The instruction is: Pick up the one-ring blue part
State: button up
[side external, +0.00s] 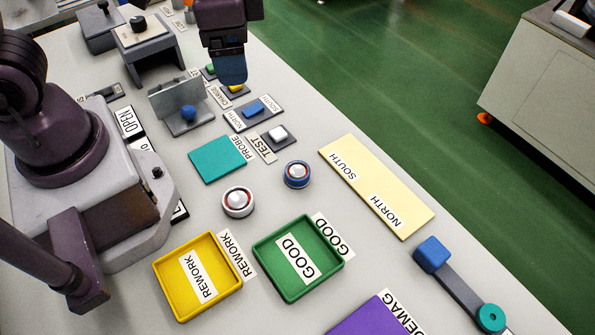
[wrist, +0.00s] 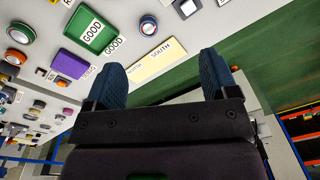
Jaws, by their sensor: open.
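A round blue part (side external: 297,174) with a white centre and a red ring stands on the grey table, right of the teal PROBE pad (side external: 218,158). It also shows near the top of the wrist view (wrist: 148,27). A similar part with a white body (side external: 238,202) stands to its lower left; its red ring also shows. My gripper (side external: 232,80) is above the far part of the table, well away from both parts. In the wrist view its two blue fingers (wrist: 160,68) are wide apart with nothing between them.
A green GOOD tray (side external: 299,258) and a yellow REWORK tray (side external: 198,276) lie nearer the camera. A cream SOUTH/NORTH pad (side external: 376,186) lies to the right. Switch plates and a grey bracket (side external: 180,105) stand near my gripper. Several other round parts sit at left in the wrist view.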

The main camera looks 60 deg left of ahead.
aim_at(298, 170)
jog(key=w+d+f+m, duration=0.3)
jog(key=f+m, duration=0.3)
jog(key=w+d+f+m, duration=0.3)
jog(key=d+f+m, duration=0.1)
jog(key=f+m, duration=0.15)
jog(key=shift+m+g, duration=0.3)
jog(key=shift+m, duration=0.05)
notch_tip(298, 170, down, 13)
jog(key=shift+s+r, duration=0.15)
jog(key=shift+r, duration=0.05)
jog(key=c, duration=1.2)
jog(key=shift+o, duration=0.2)
